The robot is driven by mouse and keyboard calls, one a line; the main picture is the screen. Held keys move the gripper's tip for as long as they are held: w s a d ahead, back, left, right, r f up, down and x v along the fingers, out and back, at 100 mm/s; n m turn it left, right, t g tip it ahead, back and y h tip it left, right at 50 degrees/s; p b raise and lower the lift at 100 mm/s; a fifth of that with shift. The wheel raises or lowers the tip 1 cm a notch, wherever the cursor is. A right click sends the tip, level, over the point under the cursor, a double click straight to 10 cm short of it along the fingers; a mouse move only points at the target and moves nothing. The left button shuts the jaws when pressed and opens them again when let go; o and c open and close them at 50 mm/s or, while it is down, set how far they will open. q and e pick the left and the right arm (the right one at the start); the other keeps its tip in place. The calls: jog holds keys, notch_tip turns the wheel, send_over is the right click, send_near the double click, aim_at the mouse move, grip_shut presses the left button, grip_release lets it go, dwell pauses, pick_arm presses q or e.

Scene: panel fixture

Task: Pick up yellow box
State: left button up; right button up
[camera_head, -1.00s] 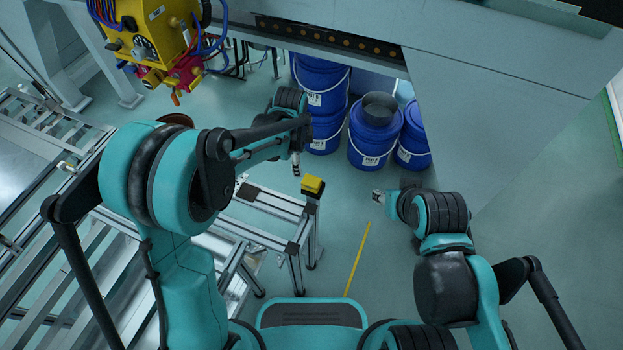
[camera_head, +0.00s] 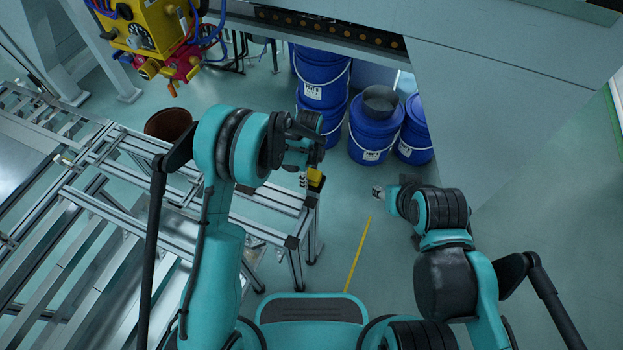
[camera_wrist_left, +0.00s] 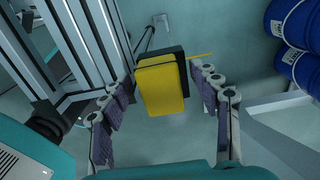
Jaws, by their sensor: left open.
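The yellow box (camera_head: 316,178) sits on a dark mount at the right end of the metal frame, partly hidden by my left gripper in the head view. In the left wrist view the yellow box (camera_wrist_left: 162,84) lies in the middle, ahead of and between the spread fingers of my left gripper (camera_wrist_left: 165,110). The left gripper (camera_head: 303,180) is open and empty, right beside the box in the head view. I cannot tell whether the fingers touch it. My right gripper (camera_head: 377,192) is over the floor to the right, too small to tell its opening.
The aluminium frame (camera_head: 262,232) stands at left below the box. Blue buckets (camera_head: 374,130) stand at the back, also at right in the wrist view (camera_wrist_left: 290,28). A brown round bin (camera_head: 168,124) stands behind the frame. Floor with a yellow line (camera_head: 357,255) is clear between my arms.

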pick_arm(q)
jog(key=c, duration=1.3)
jog(key=shift+r, duration=0.1)
